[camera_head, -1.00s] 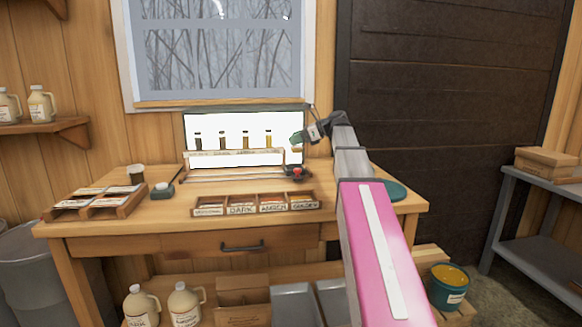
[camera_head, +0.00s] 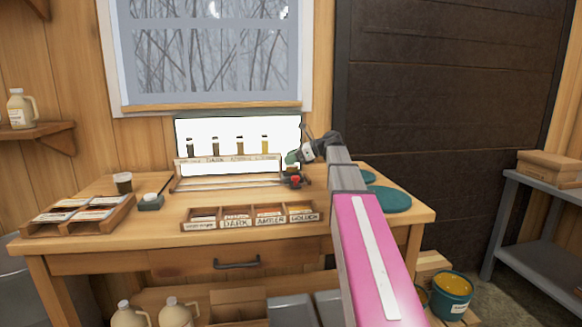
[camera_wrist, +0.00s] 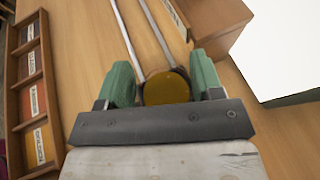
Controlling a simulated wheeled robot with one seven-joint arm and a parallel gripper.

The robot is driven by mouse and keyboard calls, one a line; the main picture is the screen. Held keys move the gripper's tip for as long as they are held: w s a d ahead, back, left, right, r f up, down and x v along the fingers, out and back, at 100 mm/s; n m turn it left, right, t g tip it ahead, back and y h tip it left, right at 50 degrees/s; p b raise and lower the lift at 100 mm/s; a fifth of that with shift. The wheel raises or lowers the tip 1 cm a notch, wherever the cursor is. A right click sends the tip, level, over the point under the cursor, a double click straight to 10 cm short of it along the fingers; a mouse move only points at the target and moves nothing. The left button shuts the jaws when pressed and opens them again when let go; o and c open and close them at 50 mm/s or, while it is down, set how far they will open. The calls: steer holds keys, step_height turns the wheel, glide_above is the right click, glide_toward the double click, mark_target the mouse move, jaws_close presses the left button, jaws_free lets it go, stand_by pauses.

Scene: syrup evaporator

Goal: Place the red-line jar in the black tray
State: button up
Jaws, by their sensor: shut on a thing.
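My gripper (camera_head: 293,158) is at the right end of the lit panel, above the back of the workbench. In the wrist view its two green fingers (camera_wrist: 158,88) are closed around a round amber thing (camera_wrist: 165,88), seen end-on, which looks like a jar. No red line shows on it from this angle. Below the gripper in the head view is a small dark object with a red part (camera_head: 295,181), partly hidden by the gripper. I cannot clearly make out a black tray.
Several sample bottles (camera_head: 214,146) stand on a wooden rack before the bright panel (camera_head: 200,128). A labelled wooden divider box (camera_head: 250,226) sits at the bench's front, with card trays (camera_head: 75,215) at left. A small dark device (camera_head: 150,203) and a cup (camera_head: 123,182) stand between. Green discs (camera_head: 388,199) lie at right.

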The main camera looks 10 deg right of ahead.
steer(key=shift+f, duration=1.55)
steer(key=o, duration=1.1)
steer(key=shift+f, duration=0.15)
steer(key=v, duration=1.2)
